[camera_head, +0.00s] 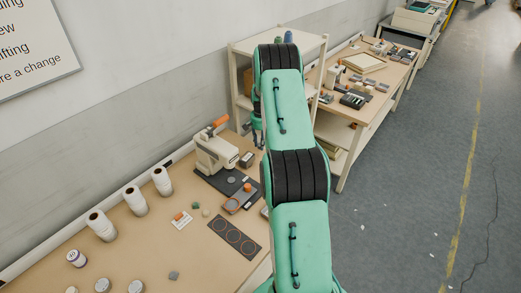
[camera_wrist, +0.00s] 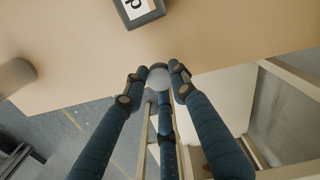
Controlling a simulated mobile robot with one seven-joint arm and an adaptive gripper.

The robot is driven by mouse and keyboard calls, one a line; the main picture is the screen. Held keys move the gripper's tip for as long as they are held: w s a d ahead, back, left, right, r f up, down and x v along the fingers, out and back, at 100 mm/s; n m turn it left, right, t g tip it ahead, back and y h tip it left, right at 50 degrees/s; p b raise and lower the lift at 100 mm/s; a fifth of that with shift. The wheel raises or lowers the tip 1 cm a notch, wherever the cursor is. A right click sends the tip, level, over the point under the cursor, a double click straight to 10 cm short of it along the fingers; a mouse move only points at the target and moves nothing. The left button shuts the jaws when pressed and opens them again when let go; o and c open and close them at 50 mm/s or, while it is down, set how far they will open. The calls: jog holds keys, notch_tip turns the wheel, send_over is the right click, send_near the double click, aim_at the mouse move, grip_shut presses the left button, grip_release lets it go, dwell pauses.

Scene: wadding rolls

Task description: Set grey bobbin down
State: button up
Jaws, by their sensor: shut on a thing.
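My gripper (camera_wrist: 157,82) has its dark blue fingers closed around a round grey bobbin (camera_wrist: 158,77) in the wrist view. The bobbin appears near the table's edge; whether it touches the wood is unclear. In the head view my gripper (camera_head: 257,137) shows only partly behind my green arm, beside the cream machine (camera_head: 214,152), and the bobbin cannot be made out. A dark mat with orange ring outlines (camera_head: 234,238) lies on the wooden table (camera_head: 150,240). A dark board (camera_head: 222,183) lies under and in front of the machine.
Several white rolls (camera_head: 135,199) stand along the wall side. Small pieces and a white card (camera_head: 181,219) lie mid-table. A dark box with a white label (camera_wrist: 140,12) is ahead in the wrist view. A shelf unit (camera_head: 240,75) stands beyond the table. The front-left table has clear patches.

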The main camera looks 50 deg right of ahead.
jog(key=shift+f, duration=0.1)
jog(key=shift+f, duration=1.9)
jog(key=shift+f, duration=0.15)
jog(key=o, duration=0.8)
jog(key=shift+b, duration=0.3)
notch_tip(320, 180, up, 12)
jog(key=shift+r+p, duration=0.15)
jog(key=shift+p, duration=0.6)
